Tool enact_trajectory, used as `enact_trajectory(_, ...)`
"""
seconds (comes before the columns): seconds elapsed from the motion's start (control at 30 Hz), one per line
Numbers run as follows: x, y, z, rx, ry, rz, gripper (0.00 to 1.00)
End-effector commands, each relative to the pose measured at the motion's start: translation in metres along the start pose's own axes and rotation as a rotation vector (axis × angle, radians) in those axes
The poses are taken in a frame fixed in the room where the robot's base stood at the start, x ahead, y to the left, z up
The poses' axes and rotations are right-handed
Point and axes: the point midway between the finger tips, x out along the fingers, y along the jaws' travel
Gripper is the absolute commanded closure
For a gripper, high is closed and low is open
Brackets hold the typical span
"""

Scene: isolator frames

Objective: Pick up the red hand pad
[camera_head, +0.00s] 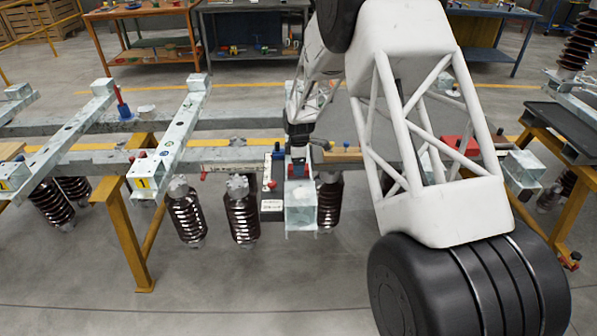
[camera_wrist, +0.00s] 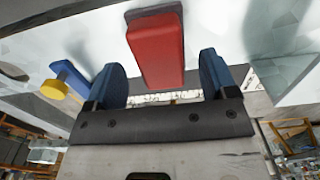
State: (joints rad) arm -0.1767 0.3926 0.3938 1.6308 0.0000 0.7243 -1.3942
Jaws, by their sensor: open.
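The red hand pad (camera_wrist: 157,50) shows in the wrist view as a red block with a dark grey side, at the top middle. My gripper (camera_wrist: 161,76) is open, with one blue finger on each side of the pad's near end. Gaps show between the pad and both fingers, and nothing is held. In the head view my gripper (camera_head: 298,158) points down over the steel frame behind the middle insulators. I cannot make out the pad for certain there, as my arm and gripper cover part of that spot.
A yellow-and-blue part (camera_wrist: 66,80) sits left of my gripper in the wrist view. Pale steel beams (camera_head: 172,140) and ribbed brown insulators (camera_head: 188,215) stand close by in the head view. A red box (camera_head: 458,146) shows partly behind my arm. Workbenches (camera_head: 140,25) stand behind.

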Motion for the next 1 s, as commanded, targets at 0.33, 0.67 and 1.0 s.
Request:
enact_trajectory(0.33,0.022,0.000,0.000,0.000,0.000,0.000,0.21)
enact_trajectory(0.67,0.022,0.000,0.000,0.000,0.000,0.000,0.21)
enact_trajectory(1.0,0.022,0.000,0.000,0.000,0.000,0.000,0.50)
